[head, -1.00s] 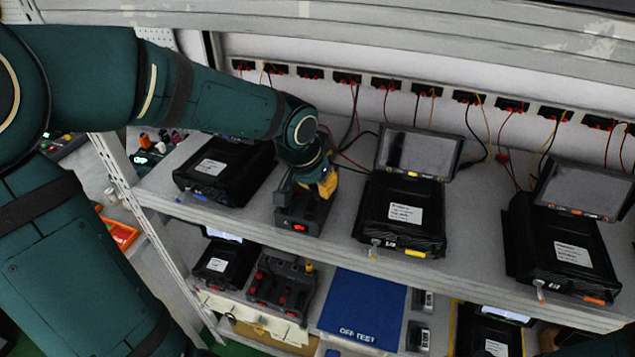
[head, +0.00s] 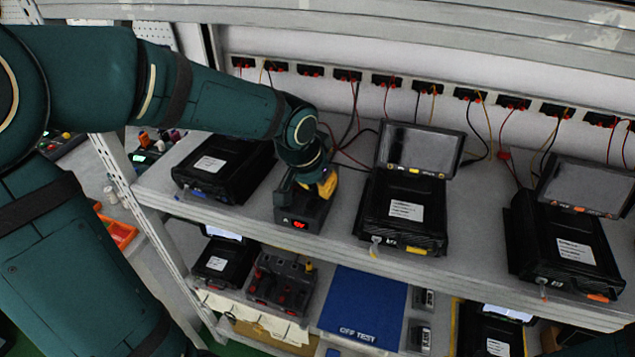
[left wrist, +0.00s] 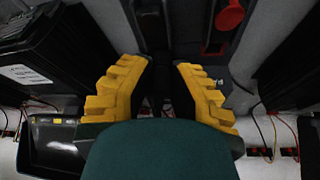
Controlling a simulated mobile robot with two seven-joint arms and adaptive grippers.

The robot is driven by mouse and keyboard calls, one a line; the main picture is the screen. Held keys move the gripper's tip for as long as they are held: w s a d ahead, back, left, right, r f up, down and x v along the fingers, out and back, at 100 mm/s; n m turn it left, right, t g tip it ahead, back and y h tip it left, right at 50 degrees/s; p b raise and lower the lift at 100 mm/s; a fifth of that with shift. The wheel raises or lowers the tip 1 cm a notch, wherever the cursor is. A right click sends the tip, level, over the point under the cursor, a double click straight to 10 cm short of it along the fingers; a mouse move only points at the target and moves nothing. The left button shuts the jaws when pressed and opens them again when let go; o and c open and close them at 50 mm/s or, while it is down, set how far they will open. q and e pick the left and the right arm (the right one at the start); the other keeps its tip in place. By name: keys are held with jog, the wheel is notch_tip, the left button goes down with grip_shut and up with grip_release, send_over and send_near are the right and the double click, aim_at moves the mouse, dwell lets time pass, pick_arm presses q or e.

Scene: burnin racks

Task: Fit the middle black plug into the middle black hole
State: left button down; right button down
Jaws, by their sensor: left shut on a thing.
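My left gripper (head: 327,183) is at the small dark box (head: 292,212) with a lit red display, on the upper shelf. In the left wrist view its yellow fingers (left wrist: 165,68) are shut on a dark, narrow thing, which looks like the black plug (left wrist: 161,88). The plug is mostly hidden between the fingers. Beyond the fingertips is a dark grey surface of the box (left wrist: 190,48), with a red plug (left wrist: 230,15) to the right. The black hole is hidden, so I cannot tell whether the plug is in it. My right gripper is not seen.
A black case (head: 222,172) stands left of the small box. A black case with a raised screen (head: 405,210) stands close on its right, another (head: 560,245) farther right. Red and black cables (head: 352,120) hang behind. The lower shelf holds a blue mat (head: 362,305).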

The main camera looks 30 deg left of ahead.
pick_arm(q)
jog(key=shift+f+b, duration=0.35)
jog(key=shift+b, duration=0.1)
dwell(0.3)
jog(key=shift+c, duration=2.1)
grip_release()
jog(key=shift+r, duration=0.2)
jog(key=shift+a+r+p, duration=0.1)
jog(key=shift+r+p, duration=2)
jog(key=shift+r, duration=0.5)
